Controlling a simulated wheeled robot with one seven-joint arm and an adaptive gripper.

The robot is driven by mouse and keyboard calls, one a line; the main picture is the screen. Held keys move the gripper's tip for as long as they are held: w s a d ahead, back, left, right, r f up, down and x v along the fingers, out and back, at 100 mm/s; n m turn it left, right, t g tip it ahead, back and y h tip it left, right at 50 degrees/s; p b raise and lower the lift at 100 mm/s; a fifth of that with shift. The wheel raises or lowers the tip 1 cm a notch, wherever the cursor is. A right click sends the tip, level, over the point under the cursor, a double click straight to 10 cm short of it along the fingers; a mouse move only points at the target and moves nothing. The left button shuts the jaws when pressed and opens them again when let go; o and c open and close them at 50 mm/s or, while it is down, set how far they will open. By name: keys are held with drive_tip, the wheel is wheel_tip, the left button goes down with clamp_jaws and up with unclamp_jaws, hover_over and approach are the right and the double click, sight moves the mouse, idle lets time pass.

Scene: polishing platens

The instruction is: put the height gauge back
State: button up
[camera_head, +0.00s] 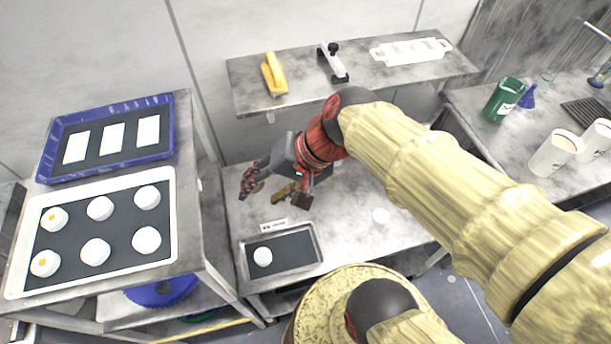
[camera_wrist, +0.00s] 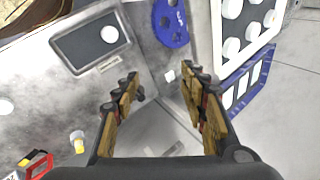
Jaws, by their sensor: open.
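My gripper (camera_head: 274,194) is over the left part of the low bench, above and behind the small tray. In the wrist view, its two fingers (camera_wrist: 162,86) are spread apart with nothing between them. A silver-and-black upright tool with a black knob (camera_head: 333,62) stands on the raised shelf (camera_head: 300,92); it looks most like the height gauge, but I cannot be sure. The wrist view also shows a red-and-black framed object (camera_wrist: 38,166) and a small yellow-topped piece (camera_wrist: 77,141) at lower left; my arm may hide these in the head view.
A grey tray (camera_head: 310,262) with one white puck sits at the bench front. A yellow tool (camera_head: 273,75) and a white rack (camera_head: 410,50) are on the shelf. Left are a white-rimmed tray (camera_head: 14,285) and a blue tray (camera_head: 180,140).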

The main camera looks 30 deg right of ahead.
drive_tip(key=s+d+r+n+t+h, duration=0.1)
drive_tip(key=s+d+r+n+h, duration=0.2)
drive_tip(key=d+n+h, duration=0.2)
drive_tip(key=shift+s+d+n, duration=0.25)
drive_tip(key=shift+d+n, duration=0.55)
drive_tip(key=shift+d, duration=0.45)
